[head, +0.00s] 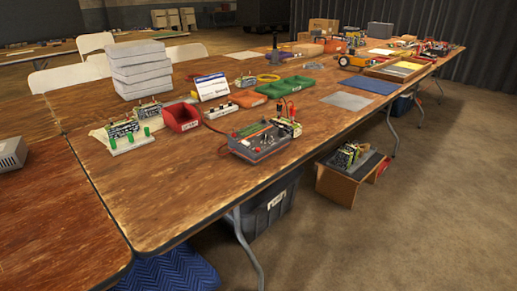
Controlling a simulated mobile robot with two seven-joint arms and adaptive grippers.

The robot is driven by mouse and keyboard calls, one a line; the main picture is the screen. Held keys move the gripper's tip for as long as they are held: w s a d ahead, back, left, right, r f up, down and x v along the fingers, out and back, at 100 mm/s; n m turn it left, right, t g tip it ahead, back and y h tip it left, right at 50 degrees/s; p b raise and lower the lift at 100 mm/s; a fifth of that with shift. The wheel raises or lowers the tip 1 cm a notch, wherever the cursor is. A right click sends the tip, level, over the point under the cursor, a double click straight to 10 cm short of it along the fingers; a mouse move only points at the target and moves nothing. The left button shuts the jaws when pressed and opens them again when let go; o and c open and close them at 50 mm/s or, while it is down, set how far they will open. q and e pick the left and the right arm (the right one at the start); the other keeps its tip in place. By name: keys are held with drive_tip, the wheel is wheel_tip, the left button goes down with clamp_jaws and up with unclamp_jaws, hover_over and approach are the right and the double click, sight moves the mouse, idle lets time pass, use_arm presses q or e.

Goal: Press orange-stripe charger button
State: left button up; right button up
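On the long wooden table (185,205) sits a dark grey charger-like unit (258,152) near the front edge. It has a red and green top, and a battery-like block (286,128) with red leads stands at its back right. An orange stripe and a button on it are too small to make out. Left of it, a white strip with green knobs (130,143) lies near several dark packs (122,128). Neither of my grippers is in view.
A red bin (182,117), a white sign (211,86), an orange tray (248,98), a green tray (286,86) and stacked grey blocks (140,69) stand behind. The table's near left is clear.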

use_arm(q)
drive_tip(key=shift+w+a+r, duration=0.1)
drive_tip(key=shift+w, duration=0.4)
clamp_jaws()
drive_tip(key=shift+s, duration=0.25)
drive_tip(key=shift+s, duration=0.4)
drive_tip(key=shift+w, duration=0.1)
